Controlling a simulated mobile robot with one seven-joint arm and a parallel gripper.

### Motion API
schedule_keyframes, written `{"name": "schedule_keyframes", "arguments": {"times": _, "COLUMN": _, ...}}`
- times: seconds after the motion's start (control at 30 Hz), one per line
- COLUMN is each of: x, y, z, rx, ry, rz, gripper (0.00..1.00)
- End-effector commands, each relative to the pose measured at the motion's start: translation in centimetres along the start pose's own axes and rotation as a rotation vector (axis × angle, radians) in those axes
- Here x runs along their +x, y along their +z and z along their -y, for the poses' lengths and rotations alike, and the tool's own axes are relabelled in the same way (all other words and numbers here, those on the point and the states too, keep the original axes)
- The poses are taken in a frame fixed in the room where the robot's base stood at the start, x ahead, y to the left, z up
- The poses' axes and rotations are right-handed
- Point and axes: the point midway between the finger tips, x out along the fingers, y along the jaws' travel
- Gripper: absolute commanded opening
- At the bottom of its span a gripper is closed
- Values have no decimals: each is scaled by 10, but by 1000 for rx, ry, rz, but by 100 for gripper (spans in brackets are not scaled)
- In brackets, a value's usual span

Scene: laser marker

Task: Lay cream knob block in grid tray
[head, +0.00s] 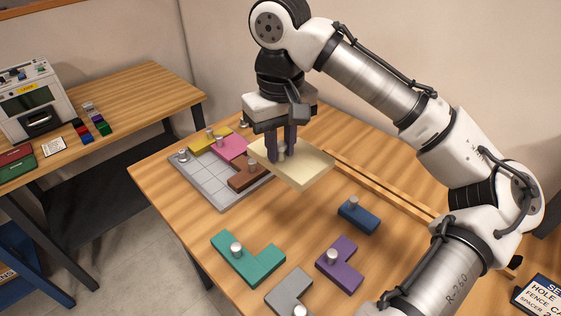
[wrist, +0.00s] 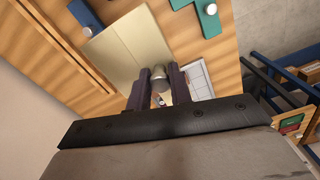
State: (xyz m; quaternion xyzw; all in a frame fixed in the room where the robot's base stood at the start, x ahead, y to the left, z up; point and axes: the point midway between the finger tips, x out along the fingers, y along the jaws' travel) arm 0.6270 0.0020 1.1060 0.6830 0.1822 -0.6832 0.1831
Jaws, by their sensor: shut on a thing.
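My gripper (head: 283,154) is shut on the knob of the cream knob block (head: 309,167) and holds it in the air. The block hangs roughly level, just right of the grid tray (head: 202,180). In the wrist view the cream block (wrist: 121,50) spreads out beyond my fingers (wrist: 158,82), with the metal knob between them. The grey tray has bare squares at its left and front. Yellow (head: 207,141), pink (head: 232,149) and brown (head: 247,178) knob blocks lie at its back and right. The cream block hides part of the tray's right side.
Teal (head: 247,260), blue (head: 357,216), purple (head: 340,265) and grey (head: 288,291) knob blocks lie on the table in front and to the right. A wooden rail (head: 378,188) runs along the right. Another table with a machine (head: 33,100) stands at left.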

Motion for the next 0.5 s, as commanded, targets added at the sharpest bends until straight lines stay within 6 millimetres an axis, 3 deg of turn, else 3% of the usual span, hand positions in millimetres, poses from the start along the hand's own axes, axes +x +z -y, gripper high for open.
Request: {"name": "schedule_keyframes", "arguments": {"times": 0.5, "x": -64, "y": 0, "z": 0, "rx": -1, "ry": -2, "rz": -1, "gripper": 0}}
